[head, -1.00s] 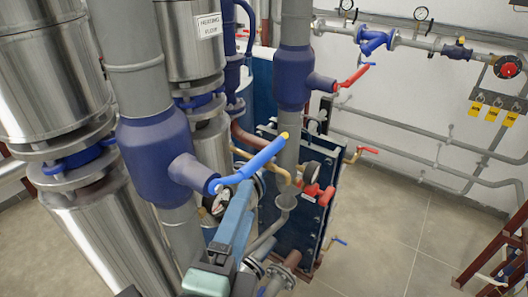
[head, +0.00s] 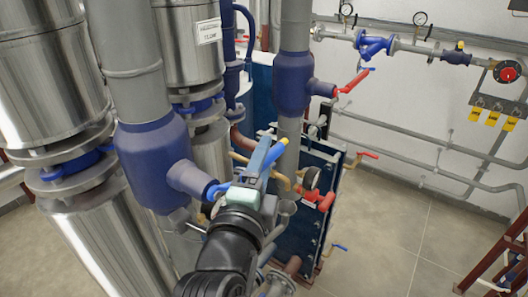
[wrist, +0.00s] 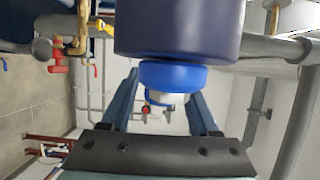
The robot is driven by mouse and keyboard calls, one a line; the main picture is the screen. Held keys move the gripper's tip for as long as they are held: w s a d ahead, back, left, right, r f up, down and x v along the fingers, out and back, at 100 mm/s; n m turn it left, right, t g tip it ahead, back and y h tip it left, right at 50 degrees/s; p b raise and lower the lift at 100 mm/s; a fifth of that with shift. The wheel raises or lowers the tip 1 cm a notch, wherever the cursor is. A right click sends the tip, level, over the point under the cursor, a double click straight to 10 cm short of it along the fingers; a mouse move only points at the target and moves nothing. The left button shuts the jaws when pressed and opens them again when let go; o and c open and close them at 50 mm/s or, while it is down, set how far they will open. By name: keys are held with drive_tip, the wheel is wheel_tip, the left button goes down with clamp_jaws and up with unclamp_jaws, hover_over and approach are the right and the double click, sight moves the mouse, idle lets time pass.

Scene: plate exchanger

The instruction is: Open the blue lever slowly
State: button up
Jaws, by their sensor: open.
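In the wrist view my gripper (wrist: 163,90) is open, one finger on each side of a bright blue rounded part (wrist: 172,77) under the dark-blue valve body (wrist: 180,30). I cannot tell whether a finger touches the lever.
A second dark-blue valve with a red lever (head: 354,80) stands behind to the right. A dark plate exchanger (head: 310,220) with a gauge and red fittings is right of my gripper. Steel tanks (head: 50,75) stand at left. Open floor (head: 400,230) lies to the right.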

drive_tip(key=shift+w+d, duration=0.1)
drive_tip(key=shift+w, duration=0.15)
clamp_jaws()
drive_tip(key=shift+f, duration=0.1)
idle(1.2)
